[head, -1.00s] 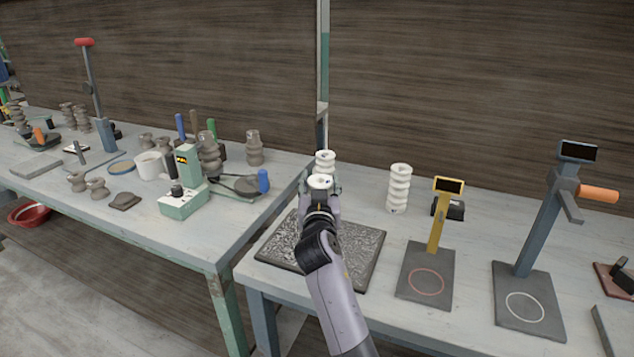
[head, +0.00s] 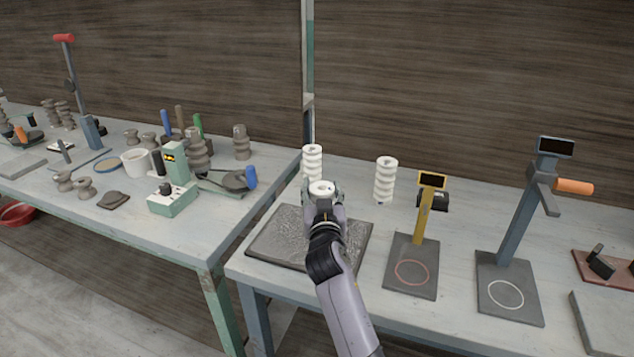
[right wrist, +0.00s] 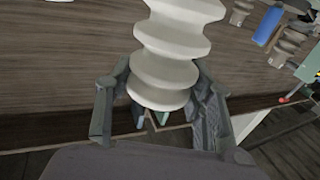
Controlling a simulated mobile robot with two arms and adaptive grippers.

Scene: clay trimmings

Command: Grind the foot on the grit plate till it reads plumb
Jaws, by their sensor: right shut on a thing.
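My right gripper (head: 323,195) is shut on a white ribbed piece (head: 322,187). In the right wrist view the ribbed piece (right wrist: 168,55) sits between the two fingers (right wrist: 165,115). The grit plate (head: 272,235) is a dark speckled slab at the front left of the right-hand table. The held piece is over the plate's back right part; its foot is hidden by my gripper, so I cannot tell whether it touches. A yellow post gauge (head: 425,208) with a dark, blank-looking screen stands right of the plate, its base marked with a red ring. My left gripper is not in view.
Two more white ribbed pieces stand behind, one close behind the held one (head: 312,158) and one further right (head: 385,180). A blue-grey stand (head: 520,215) with an orange handle is at right. The left table (head: 130,225) carries clay pieces and tools.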

